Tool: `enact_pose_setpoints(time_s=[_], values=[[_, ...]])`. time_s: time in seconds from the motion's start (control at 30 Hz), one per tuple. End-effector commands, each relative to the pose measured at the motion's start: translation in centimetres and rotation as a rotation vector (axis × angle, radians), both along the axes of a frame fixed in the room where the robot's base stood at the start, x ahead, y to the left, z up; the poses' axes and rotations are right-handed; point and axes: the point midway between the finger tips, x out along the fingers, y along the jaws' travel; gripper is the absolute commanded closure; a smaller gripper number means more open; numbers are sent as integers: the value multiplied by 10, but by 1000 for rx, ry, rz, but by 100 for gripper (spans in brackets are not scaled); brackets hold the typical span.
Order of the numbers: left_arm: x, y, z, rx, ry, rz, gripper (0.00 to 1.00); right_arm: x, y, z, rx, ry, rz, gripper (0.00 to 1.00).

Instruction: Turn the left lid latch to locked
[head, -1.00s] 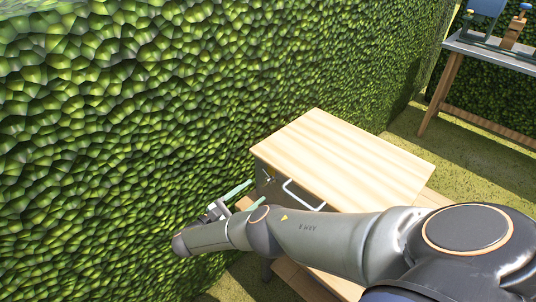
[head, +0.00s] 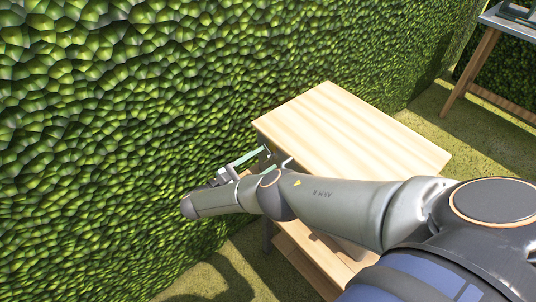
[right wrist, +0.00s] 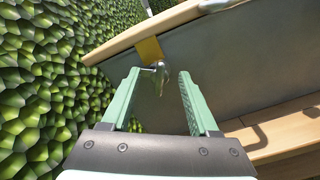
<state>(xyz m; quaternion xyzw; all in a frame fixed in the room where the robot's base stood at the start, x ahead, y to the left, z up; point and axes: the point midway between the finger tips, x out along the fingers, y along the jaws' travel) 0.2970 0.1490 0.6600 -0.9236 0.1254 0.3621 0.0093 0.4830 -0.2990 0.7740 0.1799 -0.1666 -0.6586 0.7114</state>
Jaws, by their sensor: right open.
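The left lid latch (right wrist: 161,80) is a small metal knob on a thin stem, hanging below a yellow plate (right wrist: 150,51) at the box's edge. In the right wrist view it shows between the green fingertips of my right gripper (right wrist: 162,74), nearer the left finger. Contact cannot be told. The gripper is open. In the head view my right gripper (head: 268,158) is at the near left side of the box with the pale wooden lid (head: 350,130). My arm hides most of that side, and the latch does not show there. My left gripper is out of view.
A leafy hedge (head: 130,100) stands close along the left of the box. A lower wooden board (head: 305,262) runs beneath the lid. Another table (head: 490,85) stands at the far right. Grass (head: 430,120) lies clear between.

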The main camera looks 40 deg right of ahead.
Motion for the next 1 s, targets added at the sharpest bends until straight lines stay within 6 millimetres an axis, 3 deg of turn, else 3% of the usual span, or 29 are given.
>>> enact_pose_setpoints(time_s=[0.53, 1.0], values=[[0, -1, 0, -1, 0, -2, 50, 0, 3, 0, 0, 0, 1, 40], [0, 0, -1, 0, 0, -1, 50, 0, 3, 0, 0, 0, 0, 93]])
